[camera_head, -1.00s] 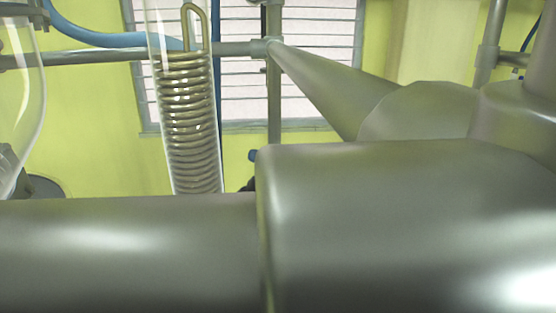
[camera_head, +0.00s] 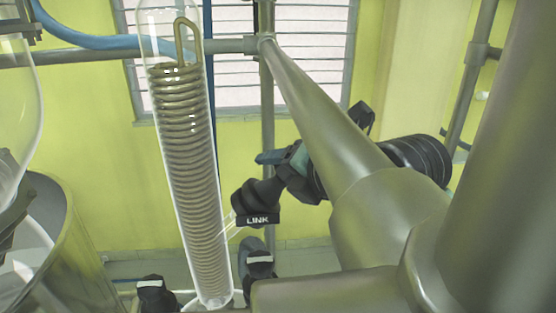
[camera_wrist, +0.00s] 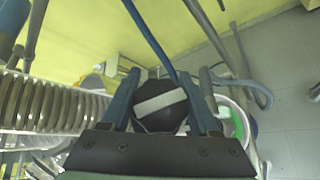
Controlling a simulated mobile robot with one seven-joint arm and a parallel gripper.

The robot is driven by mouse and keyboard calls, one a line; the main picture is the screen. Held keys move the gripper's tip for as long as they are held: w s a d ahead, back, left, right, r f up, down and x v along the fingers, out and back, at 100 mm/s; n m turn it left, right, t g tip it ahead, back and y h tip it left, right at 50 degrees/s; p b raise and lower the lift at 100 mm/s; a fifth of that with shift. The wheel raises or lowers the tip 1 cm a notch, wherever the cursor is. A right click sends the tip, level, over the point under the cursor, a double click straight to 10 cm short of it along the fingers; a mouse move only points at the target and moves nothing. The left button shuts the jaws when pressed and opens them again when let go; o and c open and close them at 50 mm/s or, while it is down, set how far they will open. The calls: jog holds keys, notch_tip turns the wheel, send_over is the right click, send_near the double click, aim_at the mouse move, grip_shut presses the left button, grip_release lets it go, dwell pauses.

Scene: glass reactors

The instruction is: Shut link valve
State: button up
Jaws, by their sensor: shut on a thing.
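The link valve (camera_head: 258,220) is a black fitting with a white "LINK" label, just right of the glass coil tube's lower part in the head view. My gripper (camera_head: 286,165), black with blue-green parts, reaches down to it from the upper right, partly covered by my grey arm. In the wrist view, the two blue fingers of my gripper (camera_wrist: 161,88) stand either side of a black knob with a white strip, the link valve's handle (camera_wrist: 160,120), and are shut on it. The strip's writing cannot be read there. The exact handle angle is hard to tell.
A tall glass tube with a metal coil (camera_head: 185,150) stands close left of the valve. More black fittings with white labels sit below (camera_head: 258,262) and at lower left (camera_head: 155,293). A steel vessel (camera_head: 60,250) is at far left. Grey pipes run behind.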

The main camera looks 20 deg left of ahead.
jog(key=shift+d+f+m+h, duration=0.1)
jog(key=shift+f+m+h, duration=0.1)
jog(key=shift+m+h, duration=0.7)
jog(key=o, duration=1.4)
jog(key=shift+d, duration=0.1)
jog(key=shift+s+d+r, duration=0.15)
jog(key=shift+d, duration=0.05)
jog(key=b+v, duration=0.3)
jog(key=v, duration=0.3)
jog(key=shift+s+r, duration=0.25)
jog(key=shift+r, duration=0.05)
jog(key=shift+d, duration=0.1)
